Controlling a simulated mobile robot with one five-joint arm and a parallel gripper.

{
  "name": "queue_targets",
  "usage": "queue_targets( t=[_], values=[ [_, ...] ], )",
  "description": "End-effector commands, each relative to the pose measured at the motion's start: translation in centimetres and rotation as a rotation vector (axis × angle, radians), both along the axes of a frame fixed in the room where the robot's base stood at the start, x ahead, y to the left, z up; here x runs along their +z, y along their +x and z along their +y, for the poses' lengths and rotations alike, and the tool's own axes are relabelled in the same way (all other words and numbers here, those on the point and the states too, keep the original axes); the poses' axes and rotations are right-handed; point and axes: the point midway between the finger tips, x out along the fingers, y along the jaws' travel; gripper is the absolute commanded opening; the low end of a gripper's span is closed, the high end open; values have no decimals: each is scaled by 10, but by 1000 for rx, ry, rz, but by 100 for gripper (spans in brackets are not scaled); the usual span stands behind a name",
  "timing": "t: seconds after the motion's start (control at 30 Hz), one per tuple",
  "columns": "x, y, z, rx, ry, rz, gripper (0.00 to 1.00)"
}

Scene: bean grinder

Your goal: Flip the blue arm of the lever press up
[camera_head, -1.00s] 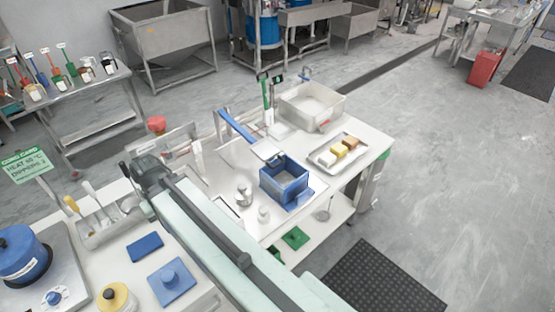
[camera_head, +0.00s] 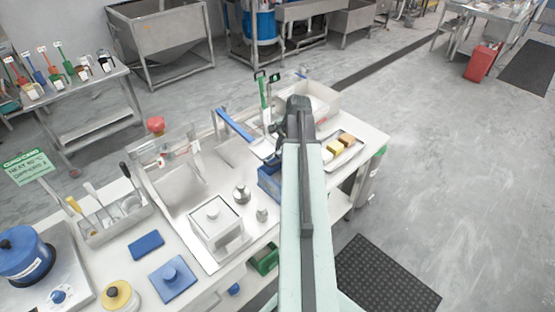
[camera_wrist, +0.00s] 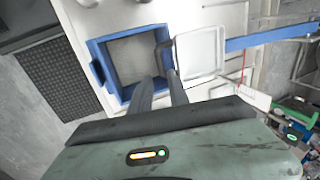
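The blue arm of the lever press (camera_head: 236,126) slants from upper left down toward the middle in the head view. In the wrist view the blue arm (camera_wrist: 272,40) runs in from the right edge to a pale square plate (camera_wrist: 200,52). A blue open box (camera_wrist: 98,55) lies beside that plate; in the head view the box (camera_head: 268,183) is mostly hidden behind my arm. My gripper's two dark fingers (camera_wrist: 160,78) point at the gap between box and plate, slightly apart with nothing seen between them. Contact with the plate cannot be told.
A grey bin (camera_head: 325,103) and a tray with small blocks (camera_head: 352,158) stand close to my gripper's right. A white square container (camera_head: 215,228) and small metal weights (camera_head: 241,194) are on the table left of my arm. A dark floor mat (camera_head: 385,275) lies at right.

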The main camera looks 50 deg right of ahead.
Motion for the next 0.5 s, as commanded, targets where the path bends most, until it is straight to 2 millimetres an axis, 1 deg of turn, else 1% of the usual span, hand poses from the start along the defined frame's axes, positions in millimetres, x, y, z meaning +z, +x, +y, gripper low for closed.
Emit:
queue_targets(
  t=[0.03,0.17,0.4,0.5],
  values=[
    [-7,1,0,1,0,0,22],
    [-25,6,0,3,0,1,22],
    [-66,19,0,5,0,1,22],
    [-74,22,0,5,0,1,22]
  ],
)
